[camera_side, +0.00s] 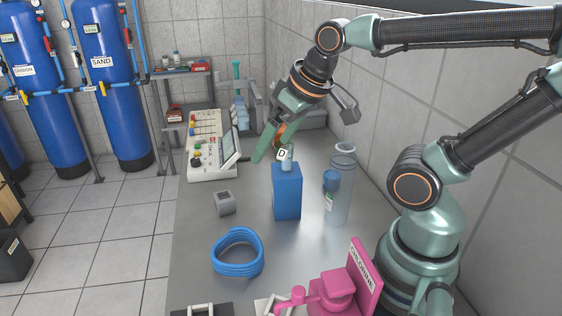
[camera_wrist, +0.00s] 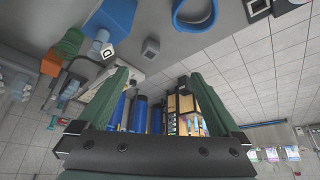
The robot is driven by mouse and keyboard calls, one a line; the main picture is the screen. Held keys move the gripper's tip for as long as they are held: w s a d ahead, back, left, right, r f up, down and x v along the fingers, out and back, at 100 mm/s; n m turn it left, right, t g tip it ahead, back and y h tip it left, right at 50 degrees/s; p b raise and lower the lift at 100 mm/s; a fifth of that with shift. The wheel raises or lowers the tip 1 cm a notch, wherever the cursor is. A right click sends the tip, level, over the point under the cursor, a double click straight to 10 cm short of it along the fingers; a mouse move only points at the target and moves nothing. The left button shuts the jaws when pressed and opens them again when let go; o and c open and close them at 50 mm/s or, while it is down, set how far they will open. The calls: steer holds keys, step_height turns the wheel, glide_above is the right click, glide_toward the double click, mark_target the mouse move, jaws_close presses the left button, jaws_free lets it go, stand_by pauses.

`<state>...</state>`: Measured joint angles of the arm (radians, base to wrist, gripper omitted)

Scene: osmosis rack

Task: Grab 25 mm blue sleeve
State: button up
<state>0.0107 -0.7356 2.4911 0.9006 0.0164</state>
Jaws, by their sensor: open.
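A pale blue cylinder (camera_side: 287,164) with a white tag "D" stands on top of a blue block (camera_side: 287,195) on the bench. It also shows at the upper left of the wrist view (camera_wrist: 103,36), below the blue block (camera_wrist: 118,14). I cannot tell for sure whether this is the 25 mm blue sleeve. My gripper (camera_side: 263,150) is open, above and slightly left of the cylinder in the side view. In the wrist view the gripper (camera_wrist: 158,73) has its fingers spread with nothing between them, and the cylinder lies outside them.
A coiled blue hose (camera_side: 238,269) lies at the front left, and a grey cube (camera_side: 225,205) stands behind it. A pink fixture (camera_side: 338,284) is in front. A control panel (camera_side: 210,160) is behind left.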

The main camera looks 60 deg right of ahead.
steer(key=w+d+f+m+g+h, duration=0.1)
steer(key=w+d+f+m+g, duration=0.1)
steer(key=d+m, duration=0.45)
steer(key=w+d+f+m+g, duration=0.1)
steer(key=d+f+m, duration=0.1)
steer(key=d+m, duration=0.4)
steer(key=s+d+f+m+g+y, duration=0.1)
steer(key=s+d+f+m, duration=0.1)
steer(key=d+f+m, duration=0.45)
steer(key=s+d+f+m+g, duration=0.1)
steer(key=d+f+m+g, duration=0.15)
steer(key=d, duration=0.65)
steer(key=shift+t, duration=0.45)
step_height(320, 180, down, 6)
steer(key=shift+s, duration=0.15)
steer(key=shift+s+f, duration=0.15)
steer(key=shift+f, duration=1.15)
steer(key=shift+s+f, duration=0.1)
steer(key=shift+f, duration=1.2)
steer(key=c, duration=1.4)
steer(key=shift+r, duration=0.1)
